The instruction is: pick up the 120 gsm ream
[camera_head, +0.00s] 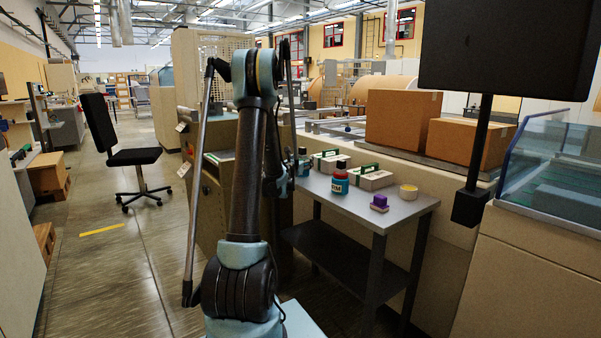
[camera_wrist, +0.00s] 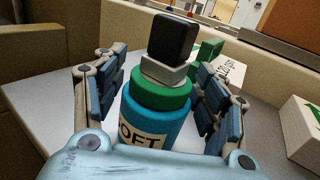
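Two white, green-marked reams lie on the grey table in the head view: a rear one (camera_head: 328,163) and a nearer one (camera_head: 371,180). Their weight labels are too small to read there. In the wrist view, one ream (camera_wrist: 233,72) is partly hidden behind the right finger, with print that seems to end in "gsm". Another ream (camera_wrist: 304,138) is cut off at the right edge. My gripper (camera_wrist: 160,100) is open, its fingers either side of a blue bottle with a green band and black cap (camera_wrist: 158,122). I cannot tell whether they touch it.
Cardboard boxes (camera_head: 402,117) stand behind. A black office chair (camera_head: 134,157) is on the floor at left.

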